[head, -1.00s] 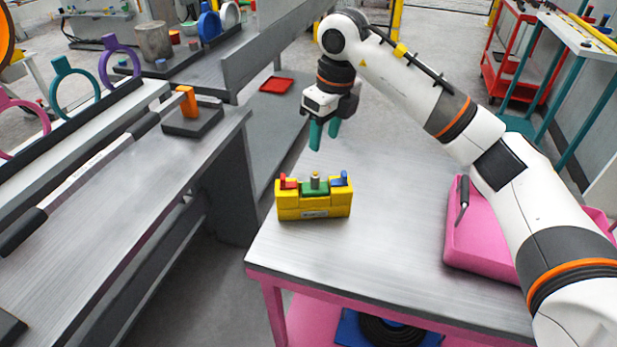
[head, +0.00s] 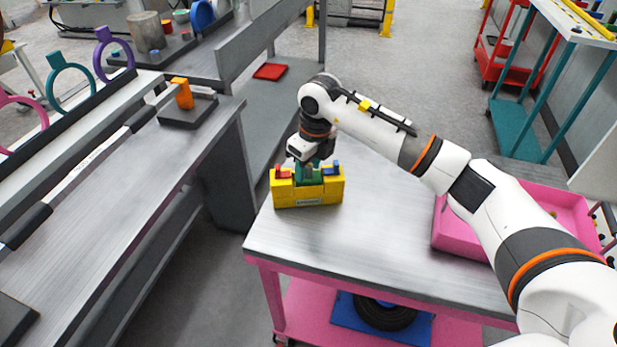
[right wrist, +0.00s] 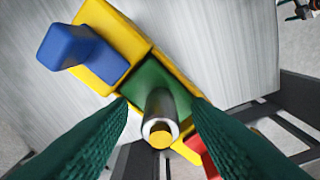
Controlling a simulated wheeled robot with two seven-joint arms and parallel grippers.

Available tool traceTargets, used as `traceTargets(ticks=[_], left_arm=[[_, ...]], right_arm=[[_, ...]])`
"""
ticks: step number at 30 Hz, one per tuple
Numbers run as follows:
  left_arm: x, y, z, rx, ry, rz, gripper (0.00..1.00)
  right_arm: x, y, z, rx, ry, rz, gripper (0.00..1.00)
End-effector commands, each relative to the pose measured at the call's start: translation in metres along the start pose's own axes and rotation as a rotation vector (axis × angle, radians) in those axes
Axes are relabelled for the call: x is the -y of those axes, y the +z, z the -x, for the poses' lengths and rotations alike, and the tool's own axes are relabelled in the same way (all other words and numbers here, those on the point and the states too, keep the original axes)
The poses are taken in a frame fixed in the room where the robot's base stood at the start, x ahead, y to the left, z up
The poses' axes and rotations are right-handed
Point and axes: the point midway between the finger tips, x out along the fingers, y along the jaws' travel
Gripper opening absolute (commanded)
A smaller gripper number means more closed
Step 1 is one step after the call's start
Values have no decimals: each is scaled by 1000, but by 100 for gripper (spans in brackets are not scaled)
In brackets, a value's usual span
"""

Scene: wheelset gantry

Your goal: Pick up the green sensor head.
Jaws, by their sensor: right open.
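The green sensor head (right wrist: 150,84) sits in the yellow holder (head: 307,192) on the pink-framed table, between a red piece and a blue piece. In the right wrist view it shows a green block with a grey cylindrical stem (right wrist: 160,115) tipped in yellow. My right gripper (head: 308,172) is over the holder, with its teal fingers down at the sensor head. In the right wrist view the fingers (right wrist: 160,118) are apart, one on each side of the stem, with nothing gripped. In the head view the fingers partly hide the sensor head. My left gripper is not in view.
The red piece (head: 283,172) and blue piece (head: 332,167) stand close on either side. A pink tray (head: 462,245) lies at the table's right. The table's front surface (head: 370,235) is clear. A grey bench (head: 120,185) stands to the left.

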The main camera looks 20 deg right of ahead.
Motion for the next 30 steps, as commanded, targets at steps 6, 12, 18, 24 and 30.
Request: traceTargets(ticks=[6,12,18,24,30], left_arm=[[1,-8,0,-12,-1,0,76],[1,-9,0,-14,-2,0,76],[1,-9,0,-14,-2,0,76],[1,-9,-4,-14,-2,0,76],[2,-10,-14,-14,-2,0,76]], right_arm=[[0,0,0,0,0,0,35],[0,0,0,0,0,-1,3],[0,0,0,0,1,-1,0],[-1,-2,12,-3,2,-1,0],[-1,-9,51,-6,4,0,0]])
